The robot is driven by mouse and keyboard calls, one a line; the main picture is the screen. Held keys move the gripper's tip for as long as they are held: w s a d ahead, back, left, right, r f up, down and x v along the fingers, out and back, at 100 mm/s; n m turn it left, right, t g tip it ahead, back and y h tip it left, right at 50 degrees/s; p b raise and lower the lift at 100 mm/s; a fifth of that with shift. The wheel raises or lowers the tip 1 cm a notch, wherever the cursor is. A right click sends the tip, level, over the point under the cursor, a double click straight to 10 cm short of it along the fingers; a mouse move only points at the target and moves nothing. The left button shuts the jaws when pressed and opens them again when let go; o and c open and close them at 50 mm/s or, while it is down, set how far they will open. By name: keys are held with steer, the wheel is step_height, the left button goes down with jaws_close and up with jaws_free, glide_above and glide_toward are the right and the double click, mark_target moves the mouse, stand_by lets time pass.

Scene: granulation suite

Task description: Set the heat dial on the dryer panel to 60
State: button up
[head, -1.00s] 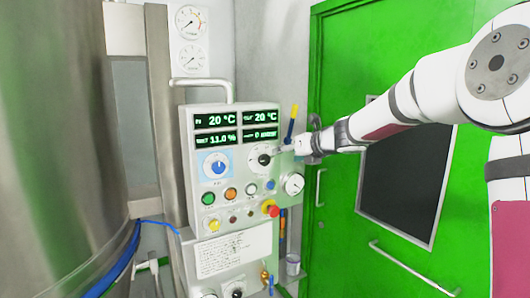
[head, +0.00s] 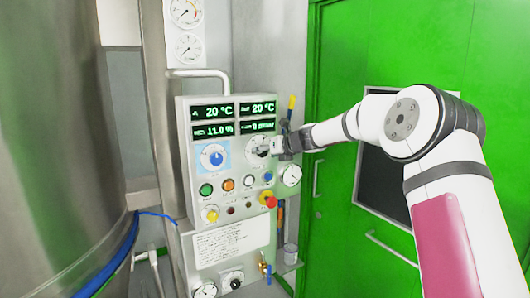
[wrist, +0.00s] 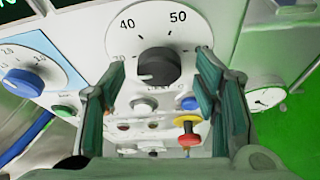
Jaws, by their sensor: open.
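The heat dial, taken to be the black knob on a white scale plate, is on the right of the dryer panel (head: 184,130), below the displays. In the wrist view the black knob (wrist: 158,67) faces me, with 40 and 50 readable along the top of its scale. In the head view my gripper (head: 274,148) comes in from the right and covers part of the dial (head: 252,146).
A blue dial (head: 214,157) sits left of the black one. Below are coloured buttons and a red knob on yellow (head: 267,201); a gauge (head: 290,175) is at the right. Displays show 20 °C twice and 11.0 %. A steel vessel (head: 60,150) stands left, a green door (head: 335,100) right.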

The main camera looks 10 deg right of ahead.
steer(key=shift+w+a+f, duration=0.15)
steer(key=shift+w+a, duration=0.05)
steer(key=shift+w, duration=0.2)
steer(key=c, duration=1.1)
steer(key=shift+c, duration=0.2)
